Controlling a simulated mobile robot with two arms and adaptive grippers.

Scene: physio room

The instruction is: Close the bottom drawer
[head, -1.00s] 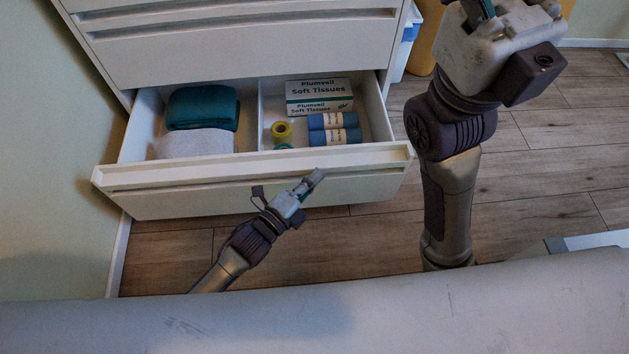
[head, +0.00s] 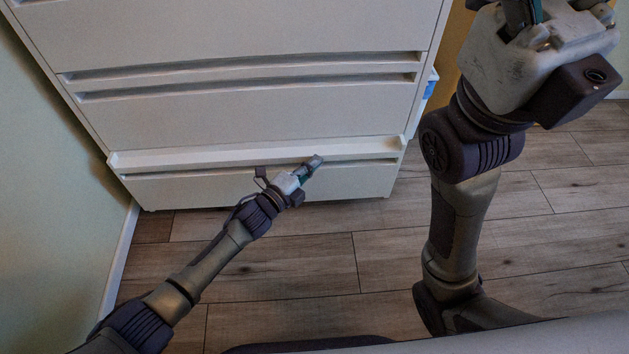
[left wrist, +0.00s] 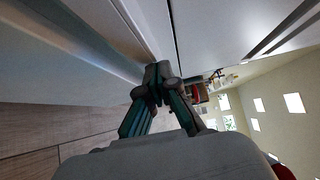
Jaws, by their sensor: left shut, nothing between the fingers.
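In the left wrist view, the shut left fingers (left wrist: 158,84) are close against the white drawer front. My right gripper (head: 522,12) is raised at the top right, its fingers cut off by the frame edge.
The cabinet's upper drawers (head: 250,115) are shut. A pale green wall (head: 50,200) stands close on the left. The wooden floor (head: 300,250) before the cabinet is clear. A white and blue thing (head: 430,88) stands right of the cabinet.

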